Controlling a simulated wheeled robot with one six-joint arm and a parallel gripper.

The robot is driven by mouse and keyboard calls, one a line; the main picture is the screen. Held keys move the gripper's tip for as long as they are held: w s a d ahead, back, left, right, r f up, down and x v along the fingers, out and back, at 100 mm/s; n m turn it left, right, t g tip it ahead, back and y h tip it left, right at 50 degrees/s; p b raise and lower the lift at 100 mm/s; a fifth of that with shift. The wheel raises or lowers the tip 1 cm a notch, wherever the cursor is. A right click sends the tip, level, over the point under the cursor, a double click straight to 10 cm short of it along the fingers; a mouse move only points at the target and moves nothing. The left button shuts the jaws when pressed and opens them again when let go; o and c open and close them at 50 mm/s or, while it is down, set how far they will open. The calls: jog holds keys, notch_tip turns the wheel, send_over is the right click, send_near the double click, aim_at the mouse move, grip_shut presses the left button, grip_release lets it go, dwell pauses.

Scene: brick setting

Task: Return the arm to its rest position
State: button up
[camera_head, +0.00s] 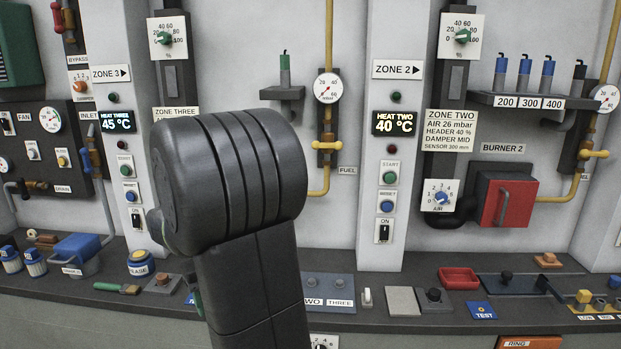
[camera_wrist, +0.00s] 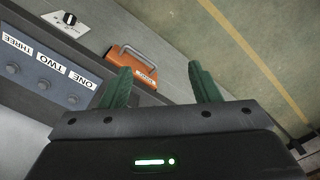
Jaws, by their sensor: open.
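My arm stands up in the middle of the head view, with its thick dark rounded joint in front of the ZONE 3 side of the wall. My gripper (camera_wrist: 165,88) shows in the wrist view with its two green fingers spread apart and nothing between them. The fingers point out past the counter's front face, over the floor. In the head view the gripper is mostly hidden behind my arm; only a bit of green shows beside the arm low down.
The dark counter (camera_head: 440,268) carries a red tray (camera_head: 459,278), a blue TEST block (camera_head: 481,311) and a panel (camera_wrist: 45,75) marked ONE, TWO, THREE. An orange handled box (camera_wrist: 135,72) sits near the fingers on the front face. The floor (camera_wrist: 240,60) beyond is clear, with a yellow line.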

jog(key=w+d+f+m+p, duration=0.1)
jog(key=w+d+f+m, duration=0.2)
jog(key=w+d+f, duration=0.2)
jog(key=shift+w+d+f, duration=0.3)
jog(key=shift+d+f, duration=0.6)
jog(key=shift+f, duration=0.75)
